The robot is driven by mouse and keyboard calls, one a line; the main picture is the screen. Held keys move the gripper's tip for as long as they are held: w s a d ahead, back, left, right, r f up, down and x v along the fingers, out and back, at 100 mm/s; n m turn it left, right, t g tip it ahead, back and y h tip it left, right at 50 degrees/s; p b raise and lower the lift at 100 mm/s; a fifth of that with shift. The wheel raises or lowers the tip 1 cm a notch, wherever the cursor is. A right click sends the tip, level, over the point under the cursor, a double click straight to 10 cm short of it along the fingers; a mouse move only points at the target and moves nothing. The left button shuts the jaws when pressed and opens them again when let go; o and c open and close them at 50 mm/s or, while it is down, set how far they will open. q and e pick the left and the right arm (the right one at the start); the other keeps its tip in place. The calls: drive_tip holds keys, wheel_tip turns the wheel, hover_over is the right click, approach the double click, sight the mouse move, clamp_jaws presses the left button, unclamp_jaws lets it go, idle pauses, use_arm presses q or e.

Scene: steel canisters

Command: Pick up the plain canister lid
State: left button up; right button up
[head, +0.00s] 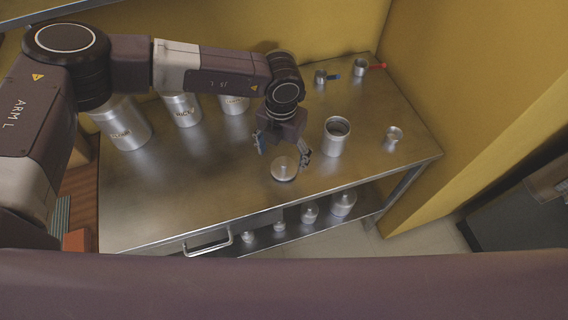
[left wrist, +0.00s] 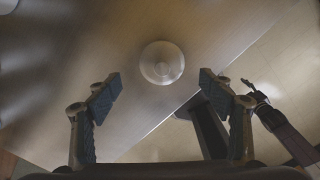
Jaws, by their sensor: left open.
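The plain canister lid (head: 285,170) is a round steel disc with a knob on top, lying on the steel table near its front edge. In the left wrist view the lid (left wrist: 162,63) is above the gap between the fingers. My left gripper (head: 283,151) is open and empty, just above and behind the lid, with its fingers pointing down. Both spread fingers of the left gripper (left wrist: 159,95) show in its wrist view, apart from the lid. What looks like my right gripper (left wrist: 260,98) shows small at the right of that view; its jaws are unclear.
An open canister (head: 336,147) stands right of the left gripper. A small cup (head: 393,138) stands farther right. Labelled canisters (head: 183,110) line the back left. Small fittings with blue and red handles (head: 360,68) lie at the back right. More vessels stand on the lower shelf (head: 275,237).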

sight(284, 163)
use_arm(q)
drive_tip(key=f, duration=0.1)
drive_tip(key=f+p, duration=0.1)
drive_tip(key=shift+w+d+f, duration=0.1)
drive_tip(key=shift+d+f, duration=0.15)
drive_tip(key=shift+f, duration=0.05)
drive_tip(key=shift+w+f, duration=0.1)
drive_tip(key=shift+f, duration=0.85)
drive_tip(key=c, duration=1.2)
drive_tip(key=shift+o, duration=0.2)
use_arm(e)
drive_tip(key=shift+w+a+r, duration=0.1)
drive_tip(key=shift+w+r, duration=0.6)
drive_tip(key=shift+r, duration=0.3)
